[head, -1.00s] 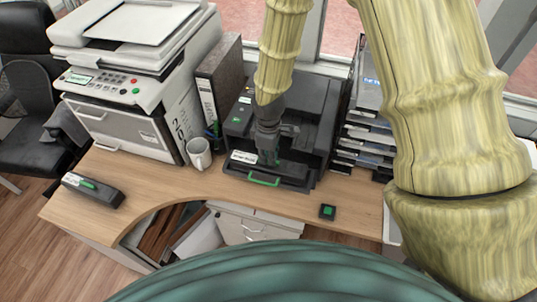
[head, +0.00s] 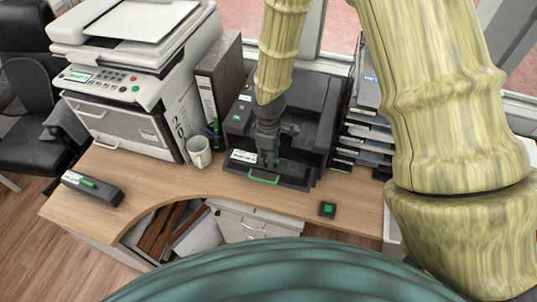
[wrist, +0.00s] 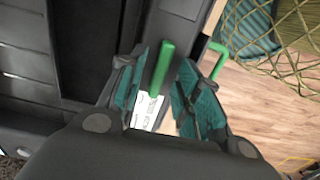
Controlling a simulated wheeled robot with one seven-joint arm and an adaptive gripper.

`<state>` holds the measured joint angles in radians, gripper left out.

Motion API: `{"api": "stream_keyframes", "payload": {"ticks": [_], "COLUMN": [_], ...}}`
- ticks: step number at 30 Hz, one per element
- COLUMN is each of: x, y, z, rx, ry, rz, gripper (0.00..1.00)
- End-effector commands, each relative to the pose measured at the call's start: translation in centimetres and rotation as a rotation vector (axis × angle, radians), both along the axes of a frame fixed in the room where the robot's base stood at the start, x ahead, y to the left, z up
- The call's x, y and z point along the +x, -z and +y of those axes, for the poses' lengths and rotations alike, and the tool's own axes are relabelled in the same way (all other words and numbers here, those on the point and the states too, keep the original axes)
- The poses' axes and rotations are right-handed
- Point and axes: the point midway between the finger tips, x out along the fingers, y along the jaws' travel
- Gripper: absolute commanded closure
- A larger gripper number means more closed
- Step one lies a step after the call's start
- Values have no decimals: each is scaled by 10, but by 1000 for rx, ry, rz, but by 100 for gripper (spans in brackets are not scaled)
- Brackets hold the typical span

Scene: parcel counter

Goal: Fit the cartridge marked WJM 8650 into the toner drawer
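A black cartridge with a white label (head: 243,156) lies in the pulled-out toner drawer, which has a green handle (head: 263,181), at the front of the black printer (head: 318,104). The label's print is too small to read. My gripper (head: 271,160) is over the cartridge. In the wrist view my gripper's teal finger pads (wrist: 158,88) stand apart on either side of the cartridge's green grip (wrist: 162,68), with gaps visible. A second dark cartridge (head: 108,195) with a green grip and white label lies at the desk's left end.
A white mug (head: 199,152) and a grey binder (head: 222,82) stand left of the black printer, beside a large white copier (head: 130,100). Paper trays (head: 362,140) stand on its right. A small black box with a green top (head: 327,209) lies at the front edge.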

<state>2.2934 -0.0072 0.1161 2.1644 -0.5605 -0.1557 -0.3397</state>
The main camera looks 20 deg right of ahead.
Motion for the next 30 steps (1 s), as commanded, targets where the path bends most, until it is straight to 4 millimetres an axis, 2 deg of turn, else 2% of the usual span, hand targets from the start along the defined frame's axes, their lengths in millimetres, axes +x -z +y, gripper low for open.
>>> {"api": "stream_keyframes", "payload": {"ticks": [8, 30], "x": [1, 1], "y": [-21, -108], "z": [0, 0], "rx": [1, 1], "ry": [1, 1], "rz": [-3, -3], "gripper": [66, 66]}}
